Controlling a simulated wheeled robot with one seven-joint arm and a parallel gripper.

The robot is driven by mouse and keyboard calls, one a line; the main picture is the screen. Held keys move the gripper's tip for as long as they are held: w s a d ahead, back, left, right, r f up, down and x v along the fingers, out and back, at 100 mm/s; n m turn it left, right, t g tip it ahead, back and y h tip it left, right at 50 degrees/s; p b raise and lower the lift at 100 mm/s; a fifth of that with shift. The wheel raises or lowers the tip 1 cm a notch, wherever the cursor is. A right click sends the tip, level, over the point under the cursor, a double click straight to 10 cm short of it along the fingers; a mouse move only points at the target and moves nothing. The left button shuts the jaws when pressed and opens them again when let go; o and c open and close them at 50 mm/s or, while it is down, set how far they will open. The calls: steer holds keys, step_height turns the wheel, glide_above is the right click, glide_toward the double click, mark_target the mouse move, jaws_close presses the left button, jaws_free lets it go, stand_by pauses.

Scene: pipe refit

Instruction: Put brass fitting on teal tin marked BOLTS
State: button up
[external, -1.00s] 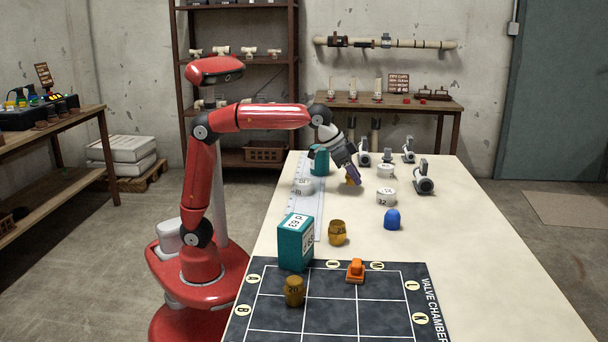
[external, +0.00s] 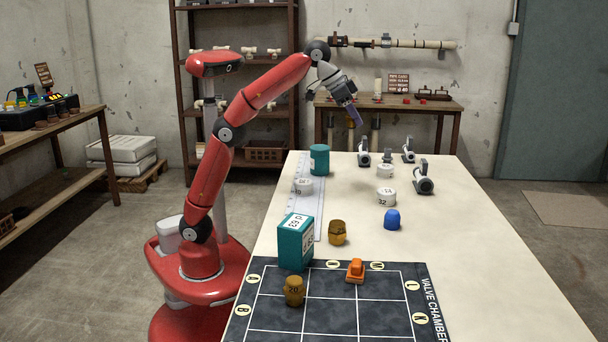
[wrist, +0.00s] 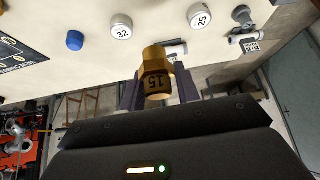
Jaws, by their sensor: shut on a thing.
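In the wrist view a brass fitting (wrist: 155,58) marked 15 sits between the fingers of my gripper (wrist: 158,95), which is shut on it. In the external view my gripper (external: 354,116) is raised well above the far part of the table, its fingers pointing down and to the right; I cannot make out the fitting there. A round teal tin (external: 319,160) stands upright at the table's far left, below and left of my gripper.
A teal box (external: 293,246) stands nearer, by the dark grid mat (external: 330,316). Brass fittings (external: 337,232), an orange piece (external: 356,270), a blue cap (external: 392,219), white caps (external: 385,197) and grey valves (external: 424,181) stand around. The table's right front is clear.

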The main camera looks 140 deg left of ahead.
mark_target(323, 147)
steer(key=s+f+n+b, duration=0.1)
steer(key=s+f+b, duration=0.1)
steer(key=s, duration=0.3)
steer(key=s+a+f+n+g+b, duration=0.1)
steer(key=s+b, duration=0.1)
steer(key=s, duration=0.3)
steer(key=s+f+n+y+b, duration=0.1)
steer(key=s+f, duration=0.1)
steer(key=s, duration=0.3)
steer(key=shift+a+f+n+g+b, duration=0.2)
steer(key=shift+f+n+g+b, duration=0.1)
steer(key=shift+n+g+b, duration=0.1)
steer(key=shift+w+f+b, duration=0.1)
steer(key=shift+f+b, duration=0.8)
steer(key=shift+f, duration=1.25)
steer(key=shift+f, duration=0.1)
steer(key=o, duration=1.1)
steer(key=shift+r, duration=0.3)
steer(key=p+v, duration=0.3)
steer(key=v, duration=0.8)
steer(key=shift+d+r+p, duration=0.25)
steer(key=shift+d+p, duration=0.05)
steer(key=shift+p, duration=0.1)
